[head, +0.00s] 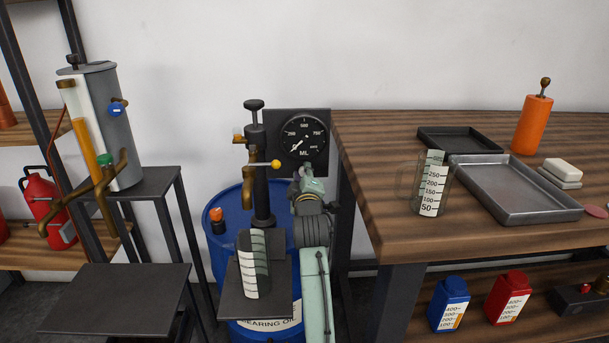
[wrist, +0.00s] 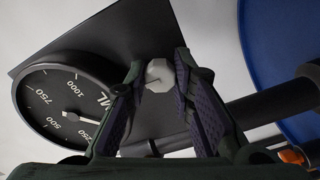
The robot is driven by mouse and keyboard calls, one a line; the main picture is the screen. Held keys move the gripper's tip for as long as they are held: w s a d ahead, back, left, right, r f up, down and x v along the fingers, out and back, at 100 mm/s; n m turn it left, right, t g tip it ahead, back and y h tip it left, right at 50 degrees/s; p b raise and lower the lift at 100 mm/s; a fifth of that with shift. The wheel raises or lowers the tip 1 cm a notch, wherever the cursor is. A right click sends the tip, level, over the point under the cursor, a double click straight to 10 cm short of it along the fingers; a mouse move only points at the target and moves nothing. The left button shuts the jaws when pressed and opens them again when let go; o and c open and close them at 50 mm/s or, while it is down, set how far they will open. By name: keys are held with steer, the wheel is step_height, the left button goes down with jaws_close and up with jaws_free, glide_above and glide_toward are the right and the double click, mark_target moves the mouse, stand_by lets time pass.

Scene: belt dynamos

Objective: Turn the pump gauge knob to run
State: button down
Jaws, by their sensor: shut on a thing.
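The pump gauge (head: 303,135) is a round black dial marked ML on a dark plate behind the drum pump. Its white needle points to the lower left, below the 250 mark. The gauge also shows at the left of the wrist view (wrist: 62,108). A small pale grey faceted knob (wrist: 158,75) sticks out of the plate beside the dial. My gripper (head: 306,176) is just below the dial in the head view. In the wrist view its two purple-padded fingers are shut on the knob. The knob's markings and setting cannot be read.
A pump (head: 261,170) with a brass spout and a yellow-tipped lever stands left of my arm on a blue drum (head: 219,240). A measuring jug (head: 254,262) sits below the spout. The wooden bench (head: 375,190) is close on the right.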

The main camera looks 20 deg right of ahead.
steer(key=c, duration=1.4)
jaws_free()
steer(key=shift+o, duration=0.2)
steer(key=v, duration=1.2)
